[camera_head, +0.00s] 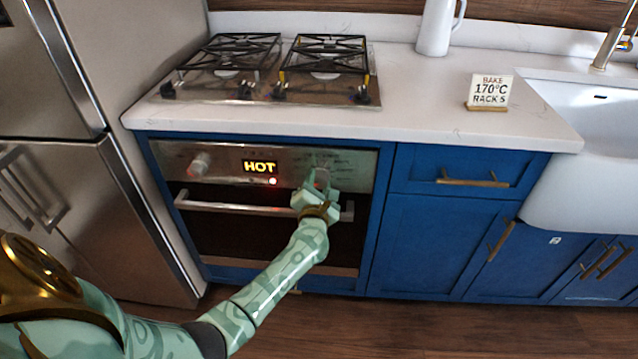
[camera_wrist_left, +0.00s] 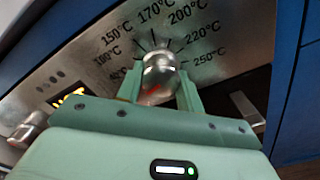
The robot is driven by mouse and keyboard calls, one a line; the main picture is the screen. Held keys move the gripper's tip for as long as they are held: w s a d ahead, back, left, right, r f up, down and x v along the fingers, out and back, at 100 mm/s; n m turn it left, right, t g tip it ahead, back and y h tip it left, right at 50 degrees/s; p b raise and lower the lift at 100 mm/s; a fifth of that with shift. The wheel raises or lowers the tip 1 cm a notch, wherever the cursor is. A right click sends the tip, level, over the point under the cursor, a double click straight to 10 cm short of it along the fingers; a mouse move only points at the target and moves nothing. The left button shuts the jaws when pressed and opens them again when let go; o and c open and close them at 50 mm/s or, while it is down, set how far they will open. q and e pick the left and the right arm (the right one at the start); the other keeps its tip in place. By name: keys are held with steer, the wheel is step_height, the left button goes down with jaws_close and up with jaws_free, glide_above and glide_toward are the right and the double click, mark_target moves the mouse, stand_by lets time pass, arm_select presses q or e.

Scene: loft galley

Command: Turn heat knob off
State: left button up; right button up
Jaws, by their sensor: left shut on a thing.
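The heat knob (camera_wrist_left: 160,72) is a round silver knob at the right of the steel oven panel (camera_head: 225,165). A red mark shows low on the knob. My left gripper (camera_wrist_left: 162,88) is shut on the knob, one finger on each side. In the head view my left gripper (camera_head: 320,183) reaches the panel and mostly hides the knob. The lit display (camera_head: 260,167) reads HOT. My right gripper is not in view.
A second knob (camera_head: 200,163) sits at the panel's left. The oven handle (camera_head: 235,207) runs below my left gripper. A gas hob (camera_head: 270,90), a card reading "BAKE 170°C RACK 5" (camera_head: 490,91) and a white jug (camera_head: 437,28) are on the counter. A steel fridge (camera_head: 145,200) stands left.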

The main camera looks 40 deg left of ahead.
arm_select(q)
steer(key=shift+s+d+f, duration=0.1)
steer(key=shift+f, duration=0.1)
steer(key=o, duration=1)
steer(key=shift+r, duration=0.1)
steer(key=p+v, duration=0.4)
steer(key=v, duration=1.2)
steer(key=shift+s, duration=0.2)
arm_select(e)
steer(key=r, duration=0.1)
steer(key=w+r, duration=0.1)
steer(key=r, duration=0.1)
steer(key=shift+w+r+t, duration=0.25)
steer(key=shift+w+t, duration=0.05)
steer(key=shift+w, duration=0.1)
